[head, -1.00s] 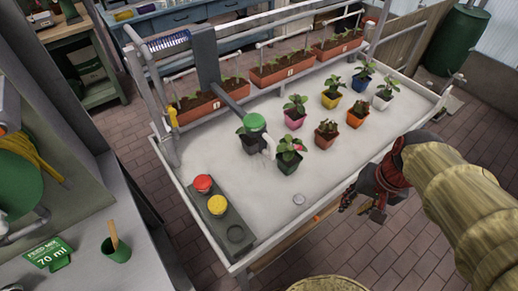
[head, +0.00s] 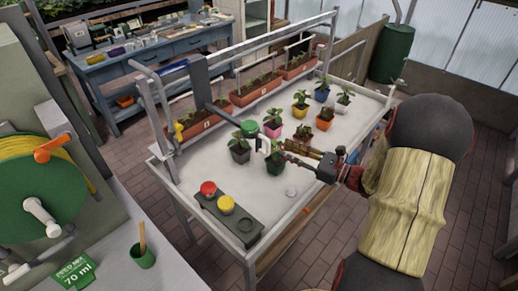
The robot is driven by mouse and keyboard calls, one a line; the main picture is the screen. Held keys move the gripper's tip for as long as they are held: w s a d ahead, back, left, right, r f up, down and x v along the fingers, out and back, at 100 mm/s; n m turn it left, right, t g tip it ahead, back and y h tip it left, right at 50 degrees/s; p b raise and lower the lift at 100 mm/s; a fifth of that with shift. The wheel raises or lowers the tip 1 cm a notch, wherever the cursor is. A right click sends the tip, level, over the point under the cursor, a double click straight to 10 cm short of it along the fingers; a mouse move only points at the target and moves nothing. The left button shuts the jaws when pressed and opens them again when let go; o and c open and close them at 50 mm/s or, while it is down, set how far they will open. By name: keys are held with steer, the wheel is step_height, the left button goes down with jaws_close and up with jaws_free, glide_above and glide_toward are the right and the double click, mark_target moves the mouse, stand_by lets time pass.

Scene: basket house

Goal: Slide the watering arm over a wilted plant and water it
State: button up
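The watering arm (head: 227,113) reaches from a grey upright on the rail over the white bench. It ends in a green head (head: 249,128) with a white piece (head: 263,146) hanging at its right, near a dark-potted plant (head: 240,150) and a green-potted plant (head: 275,165). Brownish, drooping plants stand in an orange pot (head: 325,119) and a terracotta pot (head: 303,134). My gripper (head: 286,152) points left over the bench, its fingers apart with the tips just right of the white piece. Contact cannot be told. It partly hides the green-potted plant.
Pink (head: 273,130), yellow (head: 300,108), blue (head: 322,93) and white (head: 343,102) pots stand farther back. Red (head: 208,188) and yellow (head: 226,204) buttons sit on a grey panel at the front left. Planter boxes (head: 257,91) line the rail. The bench's front-right surface is mostly clear.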

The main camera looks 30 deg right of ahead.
mark_target(268, 144)
steer(key=shift+b+x, duration=0.7)
steer(key=shift+x, duration=3.25)
steer(key=shift+f, duration=0.1)
steer(key=c, duration=0.3)
steer(key=c, duration=0.4)
steer(key=shift+s+f, duration=0.1)
jaws_close()
